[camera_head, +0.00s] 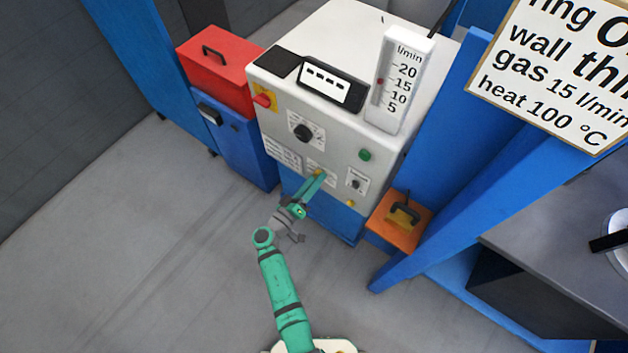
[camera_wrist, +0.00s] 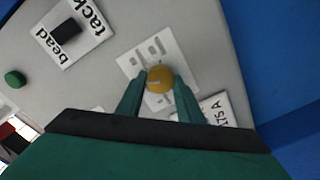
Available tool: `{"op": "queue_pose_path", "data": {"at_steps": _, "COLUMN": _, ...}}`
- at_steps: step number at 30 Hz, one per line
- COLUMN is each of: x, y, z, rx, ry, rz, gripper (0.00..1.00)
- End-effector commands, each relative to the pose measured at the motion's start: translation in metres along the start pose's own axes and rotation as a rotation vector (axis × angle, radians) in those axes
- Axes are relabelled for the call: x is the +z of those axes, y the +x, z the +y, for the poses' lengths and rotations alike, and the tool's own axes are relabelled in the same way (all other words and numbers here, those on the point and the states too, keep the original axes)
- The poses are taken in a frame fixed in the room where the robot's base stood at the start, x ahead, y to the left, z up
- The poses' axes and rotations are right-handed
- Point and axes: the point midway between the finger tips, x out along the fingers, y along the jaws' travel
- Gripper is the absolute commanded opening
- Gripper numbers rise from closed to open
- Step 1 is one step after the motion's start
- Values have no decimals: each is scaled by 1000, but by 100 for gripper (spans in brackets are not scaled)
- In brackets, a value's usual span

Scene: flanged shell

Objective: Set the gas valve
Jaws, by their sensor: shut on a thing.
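The gas valve is a small round yellow knob (camera_wrist: 160,78) on the front of the grey welding machine (camera_head: 335,130), over a white label plate. In the wrist view a pale line marks its face. My gripper (camera_wrist: 158,90) is shut on the knob, one green finger on each side. In the head view my gripper (camera_head: 317,180) reaches the lower front panel and mostly hides the knob. The flow gauge (camera_head: 402,80) on top of the machine reads l/min, with its red marker close to the 15 mark. A sign (camera_head: 555,75) says gas 15 l/min.
A black dial (camera_head: 303,132), a red switch on yellow (camera_head: 264,100), a green button (camera_head: 364,155) and a bead/tack switch (camera_head: 357,182) share the panel. A red box (camera_head: 220,68) stands left, an orange box (camera_head: 400,222) right. The floor at left is clear.

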Motion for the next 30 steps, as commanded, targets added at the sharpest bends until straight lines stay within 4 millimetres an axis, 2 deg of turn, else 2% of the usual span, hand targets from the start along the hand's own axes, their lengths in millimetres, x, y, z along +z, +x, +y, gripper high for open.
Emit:
{"op": "queue_pose_path", "data": {"at_steps": 15, "x": 1, "y": 0, "z": 0, "rx": -1, "ry": 448, "rz": -1, "gripper": 11}}
{"op": "queue_pose_path", "data": {"at_steps": 22, "x": 1, "y": 0, "z": 0, "rx": -1, "ry": 572, "rz": -1, "gripper": 11}}
{"op": "queue_pose_path", "data": {"at_steps": 30, "x": 1, "y": 0, "z": 0, "rx": -1, "ry": 637, "rz": -1, "gripper": 11}}
